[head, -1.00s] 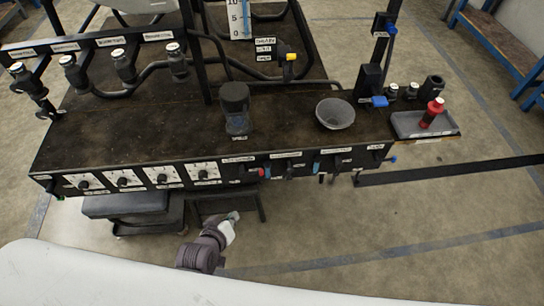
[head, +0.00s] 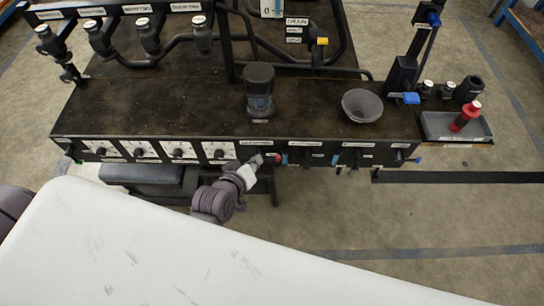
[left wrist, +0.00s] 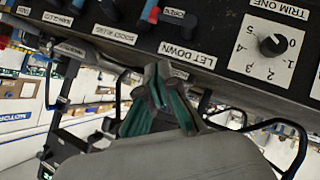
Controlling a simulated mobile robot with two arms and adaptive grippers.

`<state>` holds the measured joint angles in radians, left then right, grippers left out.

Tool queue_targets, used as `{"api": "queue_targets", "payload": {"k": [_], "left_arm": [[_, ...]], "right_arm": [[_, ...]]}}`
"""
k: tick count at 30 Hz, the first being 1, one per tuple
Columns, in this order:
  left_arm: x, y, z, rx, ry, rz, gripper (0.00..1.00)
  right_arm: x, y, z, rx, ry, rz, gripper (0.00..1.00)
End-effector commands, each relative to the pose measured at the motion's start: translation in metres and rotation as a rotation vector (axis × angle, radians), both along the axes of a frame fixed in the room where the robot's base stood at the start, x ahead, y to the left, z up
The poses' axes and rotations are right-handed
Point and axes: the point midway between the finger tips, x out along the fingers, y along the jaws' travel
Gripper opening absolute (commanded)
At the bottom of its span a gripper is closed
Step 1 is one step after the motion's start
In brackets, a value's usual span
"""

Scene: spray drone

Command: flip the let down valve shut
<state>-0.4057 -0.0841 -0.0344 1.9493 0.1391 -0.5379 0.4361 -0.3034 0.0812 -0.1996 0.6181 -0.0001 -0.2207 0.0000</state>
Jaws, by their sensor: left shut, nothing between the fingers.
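The let down valve sits on the front panel below the bench top, by the LET DOWN label (left wrist: 187,55). A red tip (head: 278,158) shows just right of my gripper in the head view, probably the end of the valve's handle. In the left wrist view the red part (left wrist: 154,15) shows by an OPEN label. My left gripper (head: 257,161) is shut and empty, close in front of the panel at this valve, and hides part of it. Its fingertips show in the left wrist view (left wrist: 158,70); contact cannot be told. My right gripper is not in view.
Trim knobs (head: 219,153) line the panel to the left, and more valves (head: 354,157) stand to the right. On the bench top are a dark jar (head: 259,92), a grey funnel (head: 362,106) and a tray (head: 440,127) with a red bottle (head: 466,115).

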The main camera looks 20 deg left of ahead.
Motion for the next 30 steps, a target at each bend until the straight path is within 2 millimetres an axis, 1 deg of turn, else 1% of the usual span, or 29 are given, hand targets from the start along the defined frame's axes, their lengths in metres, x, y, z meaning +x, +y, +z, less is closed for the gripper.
{"api": "queue_targets", "payload": {"k": [1,3,9,12,15,18,30], "left_arm": [[0.011,-0.001,-0.007,0.0,-0.001,0.0,0.0],[0.025,-0.003,-0.015,0.0,-0.002,0.0,0.0],[0.059,-0.008,-0.037,0.0,0.0,0.0,0.0],[0.062,-0.017,-0.052,-0.003,0.002,0.0,0.0],[0.064,-0.023,-0.061,-0.001,0.002,0.001,0.0],[0.067,-0.026,-0.066,-0.001,0.0,0.001,0.0],[0.067,-0.028,-0.068,0.0,-0.001,0.001,0.0]], "right_arm": [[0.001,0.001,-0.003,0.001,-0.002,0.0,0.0],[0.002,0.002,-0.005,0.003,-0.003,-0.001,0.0],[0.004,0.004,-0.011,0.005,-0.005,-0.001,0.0],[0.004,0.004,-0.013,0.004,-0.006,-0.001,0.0],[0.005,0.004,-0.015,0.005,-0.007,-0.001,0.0],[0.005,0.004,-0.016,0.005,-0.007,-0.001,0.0],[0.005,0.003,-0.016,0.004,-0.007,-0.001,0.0]]}}
